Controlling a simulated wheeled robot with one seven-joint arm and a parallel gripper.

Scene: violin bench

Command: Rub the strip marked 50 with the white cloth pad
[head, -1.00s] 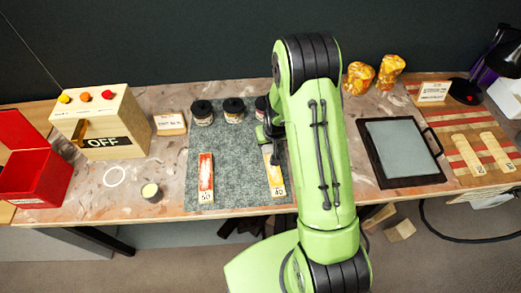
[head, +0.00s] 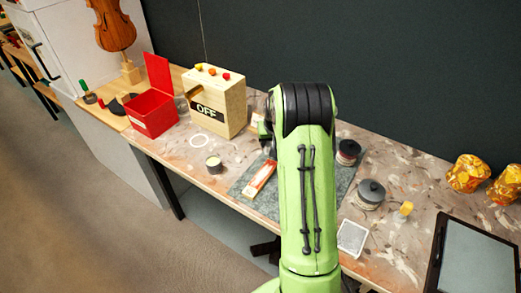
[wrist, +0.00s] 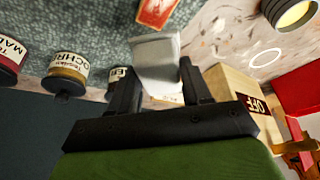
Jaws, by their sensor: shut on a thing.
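The strip marked 50 (head: 262,178) is a red strip with a pale border, lying on the grey mat (head: 243,189) in the head view; its number is too small to read now. Its red end (wrist: 157,12) shows at the top of the wrist view. My gripper (wrist: 160,78) is shut on the white cloth pad (wrist: 158,52). The pad is near the strip's end in the wrist view, with a gap showing between them. In the head view my arm hides the gripper tips and the pad.
Jars (wrist: 68,72) stand behind the mat. The OFF box (head: 222,100), the open red box (head: 153,113) and a small round tin (head: 213,163) are to the left. A pale square dish (head: 352,238) lies at the front edge. A dark-framed tray (head: 475,262) is at the right.

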